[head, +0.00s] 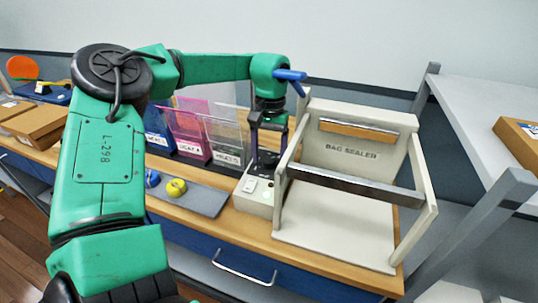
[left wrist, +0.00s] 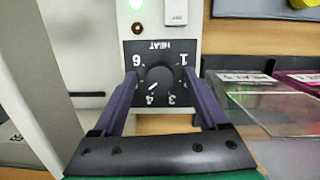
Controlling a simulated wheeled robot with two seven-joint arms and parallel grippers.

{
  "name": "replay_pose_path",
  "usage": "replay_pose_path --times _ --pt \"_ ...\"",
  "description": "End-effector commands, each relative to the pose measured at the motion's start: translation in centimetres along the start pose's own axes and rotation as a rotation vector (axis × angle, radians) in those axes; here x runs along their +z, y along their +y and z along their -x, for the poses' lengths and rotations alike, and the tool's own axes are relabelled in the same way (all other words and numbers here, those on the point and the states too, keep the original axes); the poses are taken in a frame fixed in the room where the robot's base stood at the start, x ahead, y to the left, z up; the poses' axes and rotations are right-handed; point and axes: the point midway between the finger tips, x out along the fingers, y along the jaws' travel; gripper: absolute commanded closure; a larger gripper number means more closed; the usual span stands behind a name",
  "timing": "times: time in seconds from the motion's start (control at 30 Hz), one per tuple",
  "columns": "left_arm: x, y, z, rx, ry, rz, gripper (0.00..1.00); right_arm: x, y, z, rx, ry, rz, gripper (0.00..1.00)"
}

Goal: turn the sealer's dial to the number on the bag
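The bag sealer (head: 353,153) is a pale frame with a crossbar on the wooden counter. Its control box (head: 253,192) is at its left front corner. In the left wrist view the dark dial (left wrist: 158,79) sits on a black plate marked HEAT, numbers upside down. Its white mark points down-left in that view, toward the 4. My left gripper (head: 265,160) is above the control box; in the wrist view its purple fingers (left wrist: 165,92) stand apart on either side of the dial. Contact cannot be told. Which bag is meant cannot be told. My right gripper is not in view.
Blue, pink and clear labelled panels (head: 190,128) stand left of the sealer; their small print is hard to read. A grey mat (head: 205,199) with a yellow ball (head: 176,187) lies in front. A grey shelf (head: 490,110) stands at right.

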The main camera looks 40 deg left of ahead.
Motion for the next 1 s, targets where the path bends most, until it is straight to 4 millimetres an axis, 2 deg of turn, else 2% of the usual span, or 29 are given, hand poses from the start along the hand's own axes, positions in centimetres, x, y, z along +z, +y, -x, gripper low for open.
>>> replay_pose_path --times 0.23,0.5,0.6,1.0 --pt "-0.1 0.0 0.7 0.000 0.004 0.001 0.24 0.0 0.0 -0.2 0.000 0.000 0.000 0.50" --pt "-0.1 0.0 6.2 0.000 0.005 0.002 0.24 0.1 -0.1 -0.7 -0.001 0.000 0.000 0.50" --pt "-0.1 0.0 7.3 -0.001 0.002 0.001 0.24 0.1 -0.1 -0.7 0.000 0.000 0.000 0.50" --pt "-0.3 -0.1 7.3 0.030 0.008 0.049 0.25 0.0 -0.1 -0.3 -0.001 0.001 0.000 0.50"
